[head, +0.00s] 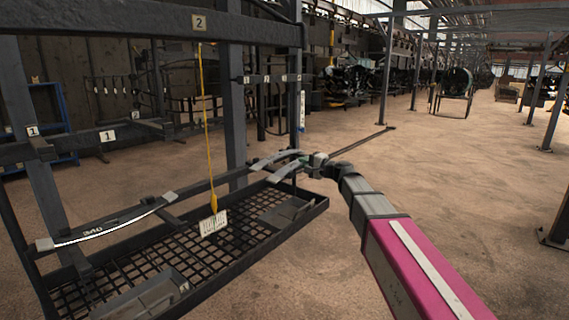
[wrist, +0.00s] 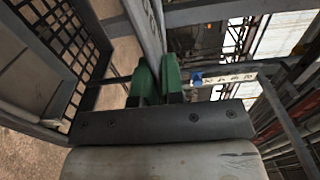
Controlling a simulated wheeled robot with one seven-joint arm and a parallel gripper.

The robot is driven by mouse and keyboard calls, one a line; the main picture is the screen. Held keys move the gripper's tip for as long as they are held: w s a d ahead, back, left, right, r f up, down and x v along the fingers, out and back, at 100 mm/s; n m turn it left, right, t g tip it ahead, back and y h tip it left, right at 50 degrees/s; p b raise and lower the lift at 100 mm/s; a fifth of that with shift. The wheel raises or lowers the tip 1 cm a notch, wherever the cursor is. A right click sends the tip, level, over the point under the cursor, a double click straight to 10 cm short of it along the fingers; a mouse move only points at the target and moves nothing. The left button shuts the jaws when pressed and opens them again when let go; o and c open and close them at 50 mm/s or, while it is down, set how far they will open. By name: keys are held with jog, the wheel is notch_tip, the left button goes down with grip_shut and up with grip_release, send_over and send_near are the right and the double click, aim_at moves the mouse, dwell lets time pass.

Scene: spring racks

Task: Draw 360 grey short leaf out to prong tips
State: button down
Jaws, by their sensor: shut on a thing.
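My gripper (head: 312,162) is at the right end of the rack, at the end of my outstretched arm. In the wrist view its green fingers (wrist: 158,82) are shut on a grey leaf (wrist: 148,35), which runs up and away between them. In the head view pale grey leaf strips (head: 272,160) lie beside the gripper at the rack's right side. I cannot read a 360 mark on the held leaf. How far it stands along its prongs is hidden by the gripper and the rack post.
A yellow cord holds a white card (head: 213,222). A dark post (head: 233,110) stands behind.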

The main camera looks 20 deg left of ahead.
jog(key=shift+f, duration=0.25)
dwell(0.5)
jog(key=c, duration=1.1)
grip_release()
jog(key=shift+c, duration=0.2)
jog(key=v, duration=1)
jog(key=s+d+f+n+g+h, duration=0.15)
jog(key=s+d+f+h, duration=0.25)
jog(key=d+f, duration=0.5)
jog(key=s+d+f+n+g+h, duration=0.15)
jog(key=s+d+f+h, duration=0.35)
jog(key=f, duration=0.9)
jog(key=s+d+f+g+h, duration=0.1)
jog(key=s+d+f+h, duration=0.1)
jog(key=d, duration=0.4)
jog(key=s+d+f+n+g+h, duration=0.1)
jog(key=s+d+f+h, duration=0.2)
jog(key=s+d+f, duration=0.2)
jog(key=s+d+f+g+h, duration=0.1)
jog(key=s+d+f+h, duration=0.1)
jog(key=s+d+f, duration=0.2)
jog(key=d+f, duration=0.2)
jog(key=d, duration=0.2)
jog(key=shift+g+h, duration=0.3)
jog(key=shift+g, duration=0.1)
